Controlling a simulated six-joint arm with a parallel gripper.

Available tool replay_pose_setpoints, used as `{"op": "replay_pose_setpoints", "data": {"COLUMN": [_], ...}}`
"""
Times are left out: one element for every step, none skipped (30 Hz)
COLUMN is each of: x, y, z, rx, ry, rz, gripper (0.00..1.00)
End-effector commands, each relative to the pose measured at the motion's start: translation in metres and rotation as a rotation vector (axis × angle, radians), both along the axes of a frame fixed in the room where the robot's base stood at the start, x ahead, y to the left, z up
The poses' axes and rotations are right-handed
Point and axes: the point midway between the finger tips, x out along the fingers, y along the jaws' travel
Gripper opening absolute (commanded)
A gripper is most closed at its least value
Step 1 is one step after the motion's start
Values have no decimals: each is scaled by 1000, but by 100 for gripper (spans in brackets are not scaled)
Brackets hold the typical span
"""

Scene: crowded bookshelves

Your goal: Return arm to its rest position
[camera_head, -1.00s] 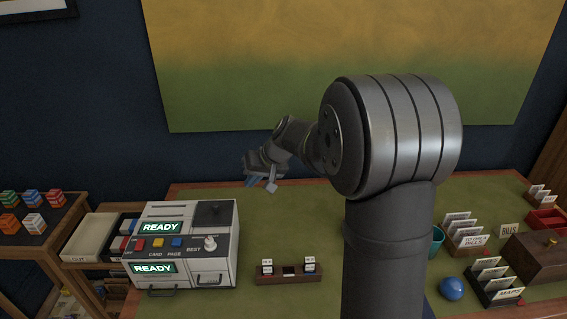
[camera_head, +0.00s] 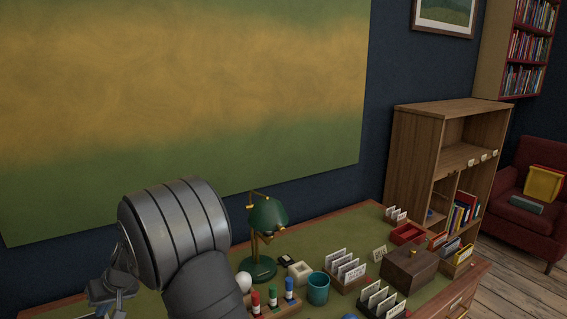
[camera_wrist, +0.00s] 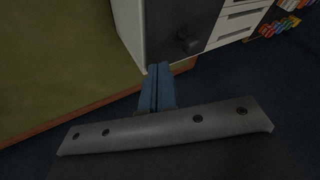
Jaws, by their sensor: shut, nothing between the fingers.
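My gripper (camera_wrist: 158,85) shows in the wrist view with its two blue fingers together and nothing between them. It hangs in the air above the desk's edge, near a white machine (camera_wrist: 228,20) with a dark panel and a knob. In the head view my arm fills the lower left, and the gripper end (camera_head: 112,290) is partly cut off at the bottom left. The fingertips cannot be made out there.
The green desk top (camera_head: 325,235) holds a green lamp (camera_head: 268,215), a teal cup (camera_head: 318,288), card holders (camera_head: 345,270) and a brown box (camera_head: 408,268). A wooden bookshelf (camera_head: 420,160) and a red armchair (camera_head: 535,215) stand at the right.

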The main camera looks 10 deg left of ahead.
Motion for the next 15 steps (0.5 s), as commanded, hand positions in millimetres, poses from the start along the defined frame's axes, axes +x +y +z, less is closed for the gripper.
{"op": "replay_pose_setpoints", "data": {"x": [-7, -10, -13, -16, -19, -21, -22, -24, -25, -25, -26, -26, -26, -27, -27], "y": [6, 8, 11, 13, 15, 17, 18, 19, 20, 20, 21, 21, 21, 21, 21], "z": [-4, -3, -3, -4, -4, -4, -5, -5, -5, -5, -5, -5, -5, -6, -6], "rx": [0, 1, 2, 2, 2, 2, 2, 2, 2, 2, 2, 2, 2, 2, 2], "ry": [0, -1, -1, -1, -1, -1, -1, -1, 0, 0, 1, 1, 1, 1, 1], "rz": [5, 5, 5, 4, 4, 4, 4, 4, 3, 3, 4, 4, 3, 3, 3], "gripper": [0, 0, 0, 0, 0, 0, 0, 0, 0, 0, 0, 0, 0, 0, 0]}}
